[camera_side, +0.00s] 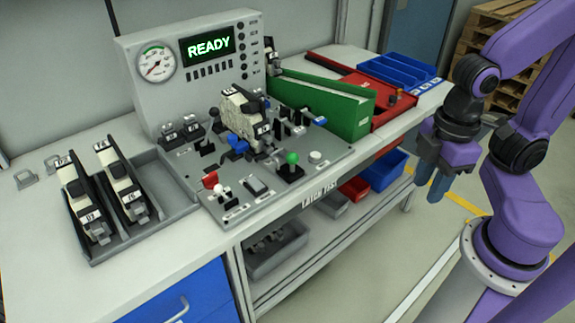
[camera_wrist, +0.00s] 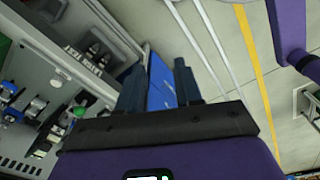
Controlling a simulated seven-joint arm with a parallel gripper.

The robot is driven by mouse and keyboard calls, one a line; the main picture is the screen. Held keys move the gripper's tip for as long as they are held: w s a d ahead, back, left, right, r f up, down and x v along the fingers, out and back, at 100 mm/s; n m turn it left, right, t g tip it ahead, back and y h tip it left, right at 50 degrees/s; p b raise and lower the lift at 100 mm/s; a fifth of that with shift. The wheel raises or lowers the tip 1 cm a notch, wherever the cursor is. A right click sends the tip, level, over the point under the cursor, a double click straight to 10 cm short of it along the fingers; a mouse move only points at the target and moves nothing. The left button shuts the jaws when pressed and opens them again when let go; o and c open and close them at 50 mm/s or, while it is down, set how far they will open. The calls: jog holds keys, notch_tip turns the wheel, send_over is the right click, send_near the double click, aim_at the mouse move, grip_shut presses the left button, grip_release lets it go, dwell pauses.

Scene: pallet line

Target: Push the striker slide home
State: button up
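The latch test fixture (camera_side: 265,185) is a grey panel on the bench, marked LATCH TEST on its front edge. A cream and black latch (camera_side: 243,115) sits tilted in its middle, with blue parts (camera_side: 236,146) beside it. I cannot tell which small part is the striker slide. My gripper (camera_side: 431,178) hangs off the bench's right side, pointing down, well apart from the fixture. In the wrist view my gripper (camera_wrist: 158,78) has its two dark fingers apart with nothing between them. Part of the fixture (camera_wrist: 40,75) shows at left there.
A READY display (camera_side: 208,43) and gauge stand behind the fixture. A green-knobbed lever (camera_side: 292,158) and red knob (camera_side: 210,180) rise from the panel. A tray (camera_side: 150,230) holds two latches at left. A green chute (camera_side: 325,105) and blue bin (camera_side: 395,70) stand right.

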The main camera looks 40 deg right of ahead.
jog(key=shift+f, duration=0.1)
grip_shut()
jog(key=w+d+f+n+t+h, duration=0.3)
jog(key=w+f+n+t+h, duration=0.35)
jog(key=w+n+h, duration=0.3)
jog(key=w+a+f+n+t+y, duration=0.4)
jog(key=w+a+n+t+y, duration=0.2)
jog(key=a+n+t, duration=0.3)
jog(key=shift+a+f+n, duration=0.2)
jog(key=shift+f+n, duration=0.1)
jog(key=shift+n, duration=1.05)
